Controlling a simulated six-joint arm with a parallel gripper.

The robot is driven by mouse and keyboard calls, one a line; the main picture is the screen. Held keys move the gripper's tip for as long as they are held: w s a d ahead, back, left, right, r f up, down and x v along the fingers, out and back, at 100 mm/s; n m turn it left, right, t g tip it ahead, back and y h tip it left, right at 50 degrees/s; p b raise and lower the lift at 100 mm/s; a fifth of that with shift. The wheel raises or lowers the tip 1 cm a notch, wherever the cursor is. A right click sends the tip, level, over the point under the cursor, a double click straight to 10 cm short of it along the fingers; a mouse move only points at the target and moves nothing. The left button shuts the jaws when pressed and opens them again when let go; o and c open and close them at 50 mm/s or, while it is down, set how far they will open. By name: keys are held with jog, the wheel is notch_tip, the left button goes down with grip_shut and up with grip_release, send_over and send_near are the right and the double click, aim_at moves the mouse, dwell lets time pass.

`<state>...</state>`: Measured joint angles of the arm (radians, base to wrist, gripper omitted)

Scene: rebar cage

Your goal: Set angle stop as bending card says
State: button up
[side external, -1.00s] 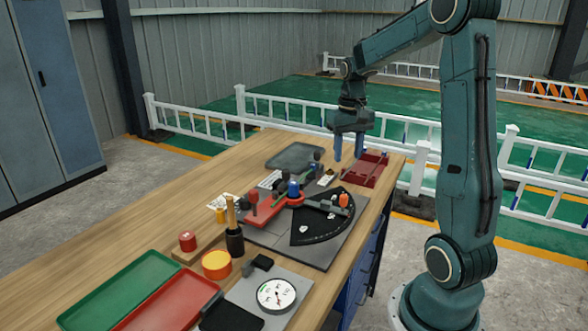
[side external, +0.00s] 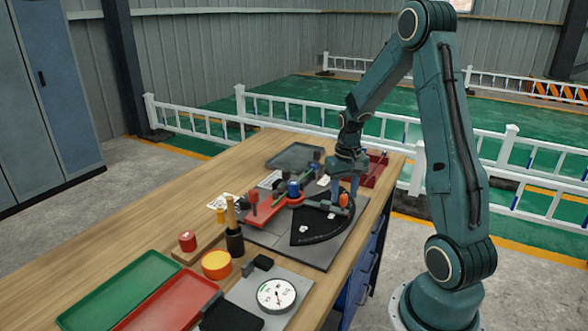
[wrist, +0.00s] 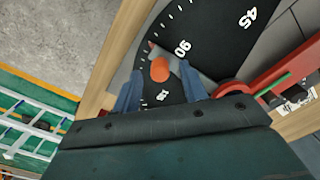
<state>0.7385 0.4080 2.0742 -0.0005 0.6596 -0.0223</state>
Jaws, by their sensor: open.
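The black angle dial (side external: 318,228) lies on a grey plate on the bench, with white markings; 45 and 90 are legible on the dial in the wrist view (wrist: 213,38). An orange knob (side external: 344,200) stands at the dial's edge, by the end of a dark grey arm. In the wrist view the orange knob (wrist: 160,69) lies between my two blue fingers, near the 90 mark. My gripper (side external: 344,192) is open, with its fingers on either side of the knob; contact cannot be told. I cannot make out the bending card for certain.
The red bending lever (side external: 268,208) and a blue post (side external: 293,189) stand left of the dial. A dark red tray (side external: 376,170) lies behind my gripper. A round gauge (side external: 276,294), green tray (side external: 118,291) and red tray (side external: 168,303) are at the front.

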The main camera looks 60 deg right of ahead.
jog(key=shift+f, duration=0.2)
grip_shut()
dwell(0.3)
jog(key=shift+a+m, duration=1.2)
jog(key=shift+a, duration=0.35)
jog(key=a+m, duration=0.1)
jog(key=a, duration=0.1)
jog(key=w+a+m, duration=0.1)
jog(key=a+m, duration=0.2)
jog(key=a, duration=0.1)
jog(key=shift+w+m, duration=0.35)
jog(key=shift+m, duration=0.05)
jog(key=shift+w+a+m, duration=0.6)
jog(key=shift+a+m, duration=0.3)
jog(key=shift+a, duration=0.05)
